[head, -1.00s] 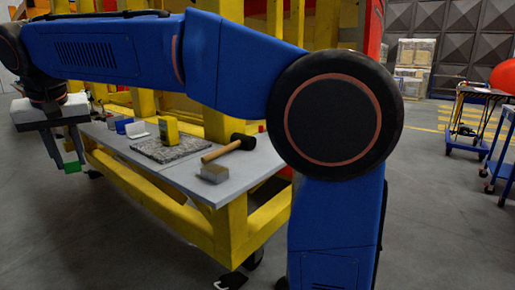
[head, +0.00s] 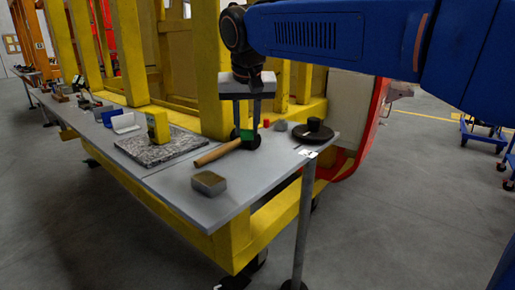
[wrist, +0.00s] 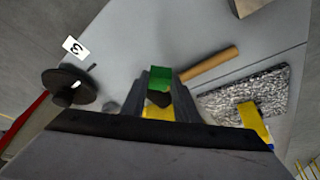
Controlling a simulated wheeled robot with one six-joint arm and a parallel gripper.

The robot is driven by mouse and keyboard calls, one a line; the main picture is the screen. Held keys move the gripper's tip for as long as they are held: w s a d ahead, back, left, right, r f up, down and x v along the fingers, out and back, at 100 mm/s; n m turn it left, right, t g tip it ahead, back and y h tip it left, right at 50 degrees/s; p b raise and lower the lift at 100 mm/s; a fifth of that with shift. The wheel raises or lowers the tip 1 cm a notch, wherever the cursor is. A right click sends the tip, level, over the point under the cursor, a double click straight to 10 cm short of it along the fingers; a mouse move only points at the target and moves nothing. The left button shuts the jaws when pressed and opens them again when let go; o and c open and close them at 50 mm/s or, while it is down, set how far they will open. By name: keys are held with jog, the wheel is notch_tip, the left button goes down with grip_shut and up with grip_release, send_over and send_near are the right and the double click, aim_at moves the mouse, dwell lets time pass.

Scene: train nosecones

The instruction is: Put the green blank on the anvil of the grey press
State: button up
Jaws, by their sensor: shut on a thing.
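The green blank (head: 246,134) is a small block held between the fingertips of my gripper (head: 248,140). In the wrist view the green blank (wrist: 160,76) sits between the two dark fingers of my gripper (wrist: 158,88). In the head view my gripper hangs pointing down over the right part of the grey bench, in line with the mallet's black head. How far the blank is above the bench top is hard to tell. I cannot pick out the grey press or its anvil for certain in either view.
Yellow posts (head: 208,75) rise behind. Its front right surface is clear.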

jog(key=shift+d+f, duration=0.25)
jog(key=shift+f, duration=0.95)
jog(key=shift+a+f, duration=0.1)
jog(key=shift+f, duration=1.9)
jog(key=shift+f, duration=0.15)
jog(key=o, duration=1)
jog(key=v, duration=1.2)
